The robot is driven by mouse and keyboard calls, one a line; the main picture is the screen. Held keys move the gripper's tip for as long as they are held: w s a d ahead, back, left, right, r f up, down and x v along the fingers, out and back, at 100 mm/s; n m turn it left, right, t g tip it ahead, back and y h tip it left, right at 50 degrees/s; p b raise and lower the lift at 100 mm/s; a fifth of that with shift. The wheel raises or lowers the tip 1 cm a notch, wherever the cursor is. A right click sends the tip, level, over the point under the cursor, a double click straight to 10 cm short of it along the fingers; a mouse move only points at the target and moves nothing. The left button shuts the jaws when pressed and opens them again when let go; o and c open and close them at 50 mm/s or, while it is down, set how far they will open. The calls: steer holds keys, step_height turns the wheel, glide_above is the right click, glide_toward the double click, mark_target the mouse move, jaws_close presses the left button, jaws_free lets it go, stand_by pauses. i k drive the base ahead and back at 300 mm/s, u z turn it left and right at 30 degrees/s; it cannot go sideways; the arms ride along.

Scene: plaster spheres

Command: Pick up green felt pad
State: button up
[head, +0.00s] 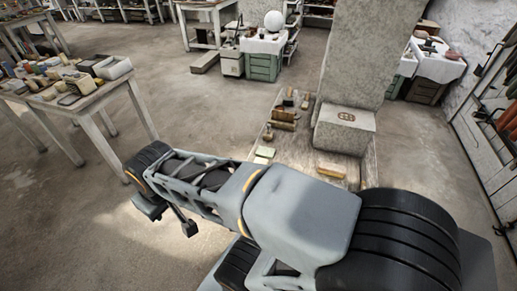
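A small pale green flat piece (265,152), which looks like the green felt pad, lies on a low wooden board on the floor. It is near the board's left edge, just beyond my arm in the head view. A paler flat piece lies against its near side. My arm stretches across the lower middle of the picture, in front of the near part of the board. I cannot make out my gripper's fingers, and nothing shows as held.
A stone block (345,130) with a tall slab stands on the wooden board (288,150), right of the pad. Wooden tools and a yellowish block (331,171) lie there too. A cluttered table (85,100) stands left. The floor between table and board is clear.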

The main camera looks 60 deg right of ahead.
mark_target(262, 151)
steer(key=z, duration=0.5)
steer(key=i, duration=0.7)
steer(key=z, duration=0.9)
steer(key=i, duration=0.25)
steer(key=z, duration=0.3)
